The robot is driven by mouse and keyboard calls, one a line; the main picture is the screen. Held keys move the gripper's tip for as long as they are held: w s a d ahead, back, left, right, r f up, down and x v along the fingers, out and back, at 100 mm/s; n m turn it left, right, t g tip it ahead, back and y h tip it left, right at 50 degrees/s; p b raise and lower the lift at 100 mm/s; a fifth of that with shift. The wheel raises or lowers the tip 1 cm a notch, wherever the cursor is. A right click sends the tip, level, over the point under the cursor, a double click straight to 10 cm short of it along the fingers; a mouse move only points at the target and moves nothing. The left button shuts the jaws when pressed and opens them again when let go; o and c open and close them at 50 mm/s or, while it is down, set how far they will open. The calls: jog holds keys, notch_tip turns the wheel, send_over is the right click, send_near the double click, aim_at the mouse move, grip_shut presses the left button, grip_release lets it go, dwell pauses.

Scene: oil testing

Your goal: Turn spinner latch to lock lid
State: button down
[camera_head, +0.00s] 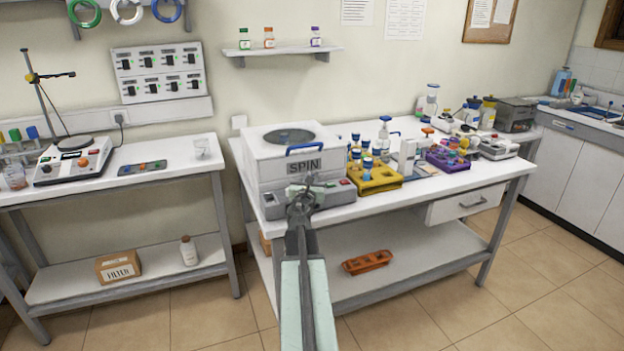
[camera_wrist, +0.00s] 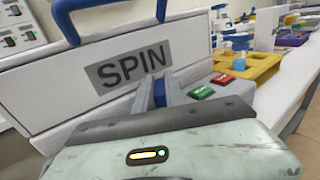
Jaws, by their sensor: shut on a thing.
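The spinner (camera_head: 270,165) is a white box on the middle table with a "SPIN" label on its front. Its lid (camera_head: 260,139) has a round dark window and lies down on the body; a blue handle (camera_head: 304,148) is at its front edge. The handle also shows at the top left of the wrist view (camera_wrist: 68,28). My gripper (camera_head: 306,190) is at the spinner's front, below the label. In the wrist view my gripper (camera_wrist: 160,88) is shut on a small blue latch (camera_wrist: 160,93). The fingers hide most of the latch, so its angle is unclear.
Green (camera_wrist: 200,92) and red (camera_wrist: 222,79) buttons sit right of the fingers. A yellow rack (camera_head: 378,180) with blue-capped bottles and a purple rack (camera_head: 447,158) stand right of the spinner. A left bench (camera_head: 170,155) is separated by a gap.

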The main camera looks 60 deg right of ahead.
jog(key=shift+m+g+h, duration=0.4)
jog(key=shift+m+g, duration=0.2)
jog(key=shift+g, duration=0.6)
jog(key=c, duration=1.4)
grip_release()
jog(key=shift+a, duration=0.1)
jog(key=v, duration=0.7)
jog(key=shift+s+a, duration=0.15)
jog(key=shift+a, duration=0.25)
